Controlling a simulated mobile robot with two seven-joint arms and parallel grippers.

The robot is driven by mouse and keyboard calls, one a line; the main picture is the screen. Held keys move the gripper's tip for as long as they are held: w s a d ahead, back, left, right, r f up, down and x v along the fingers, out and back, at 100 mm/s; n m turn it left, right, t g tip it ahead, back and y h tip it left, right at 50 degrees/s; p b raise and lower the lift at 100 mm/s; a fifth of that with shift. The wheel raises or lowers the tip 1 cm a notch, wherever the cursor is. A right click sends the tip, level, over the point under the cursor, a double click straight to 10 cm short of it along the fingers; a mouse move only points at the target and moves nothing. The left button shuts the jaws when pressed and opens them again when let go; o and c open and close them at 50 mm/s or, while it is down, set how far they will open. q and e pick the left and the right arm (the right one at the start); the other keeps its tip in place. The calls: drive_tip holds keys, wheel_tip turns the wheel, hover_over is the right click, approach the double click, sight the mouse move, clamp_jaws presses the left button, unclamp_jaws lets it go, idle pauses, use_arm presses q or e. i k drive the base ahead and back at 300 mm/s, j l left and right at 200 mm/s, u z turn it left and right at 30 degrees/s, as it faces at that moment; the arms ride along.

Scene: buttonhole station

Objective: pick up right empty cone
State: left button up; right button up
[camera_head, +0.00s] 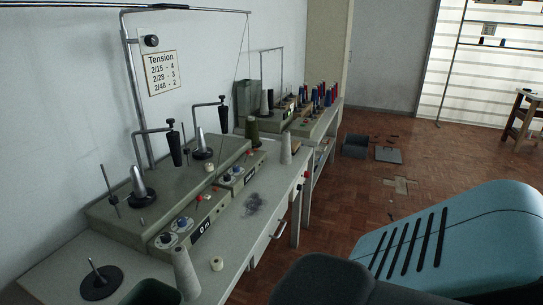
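A pale grey, bare-looking cone (186,273) stands on the near part of the grey bench, beside the front of the winding machine. A second pale cone (285,148) stands farther along the bench towards its right edge. Two more grey cones, one nearer (138,181) and one farther (201,139), sit on dark round bases on top of the machine. An olive-green cone (252,130) stands behind, left of the second pale cone. Neither of my grippers shows in the head view.
The bench (232,250) runs along the left wall and carries the winding machine (165,205) with its thin upright rods. A small pale spool (217,264) and a tangle of thread (254,204) lie on it. Flat dark items (389,155) lie on the wooden floor (345,200).

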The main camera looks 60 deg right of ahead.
sight(286, 157)
drive_tip(key=z, duration=0.4)
drive_tip(key=j+z, duration=0.15)
drive_tip(key=z, duration=0.25)
drive_tip(key=j+z, duration=0.1)
drive_tip(key=z, duration=0.75)
drive_tip(key=j+z, duration=0.1)
drive_tip(key=z, duration=0.3)
drive_tip(key=k, duration=0.05)
